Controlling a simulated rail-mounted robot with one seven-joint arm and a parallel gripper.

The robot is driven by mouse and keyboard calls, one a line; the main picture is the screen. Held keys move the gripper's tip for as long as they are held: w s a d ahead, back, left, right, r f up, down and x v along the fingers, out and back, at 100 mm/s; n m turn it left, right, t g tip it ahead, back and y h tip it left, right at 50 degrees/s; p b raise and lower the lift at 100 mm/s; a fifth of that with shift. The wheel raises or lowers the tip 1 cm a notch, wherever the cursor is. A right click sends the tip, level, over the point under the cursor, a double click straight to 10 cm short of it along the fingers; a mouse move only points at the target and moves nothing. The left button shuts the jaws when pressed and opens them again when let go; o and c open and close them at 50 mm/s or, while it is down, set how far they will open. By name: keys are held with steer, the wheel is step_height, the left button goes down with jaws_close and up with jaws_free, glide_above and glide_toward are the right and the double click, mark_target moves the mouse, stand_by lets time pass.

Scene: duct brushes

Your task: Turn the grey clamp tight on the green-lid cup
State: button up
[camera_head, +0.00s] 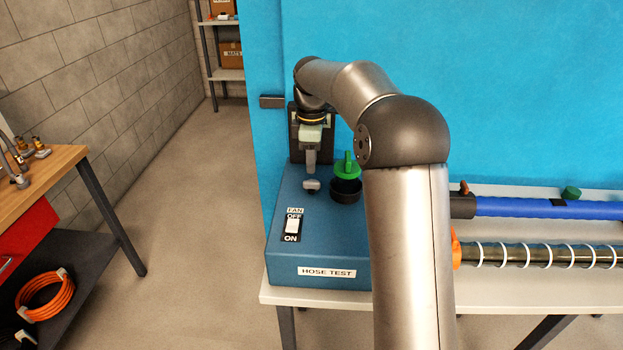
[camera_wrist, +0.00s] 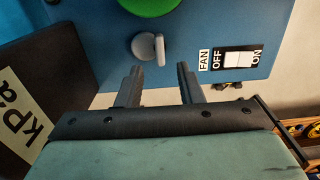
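The green-lid cup has a green lid with an upright tab (camera_head: 347,167) over a dark round body (camera_head: 345,190) on the blue test box (camera_head: 318,246). The lid's edge also shows at the top of the wrist view (camera_wrist: 150,5). The grey clamp (camera_head: 312,186) is a small knob with a flat wing, left of the cup; it also shows in the wrist view (camera_wrist: 147,48). My gripper (camera_head: 311,168) is above the clamp, pointing down. In the wrist view its two fingers (camera_wrist: 159,72) are spread with nothing between them, and the clamp lies just beyond the fingertips.
A dark panel (camera_wrist: 35,100) marked kPa stands beside my gripper. A blue tube (camera_head: 540,207) and a ringed hose (camera_head: 540,256) lie on the table at right. A blue wall (camera_head: 520,90) stands behind.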

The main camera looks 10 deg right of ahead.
mark_target(311, 182)
step_height(311, 182, down, 6)
steer(key=shift+f, duration=0.2)
steer(key=shift+c, duration=0.3)
jaws_close()
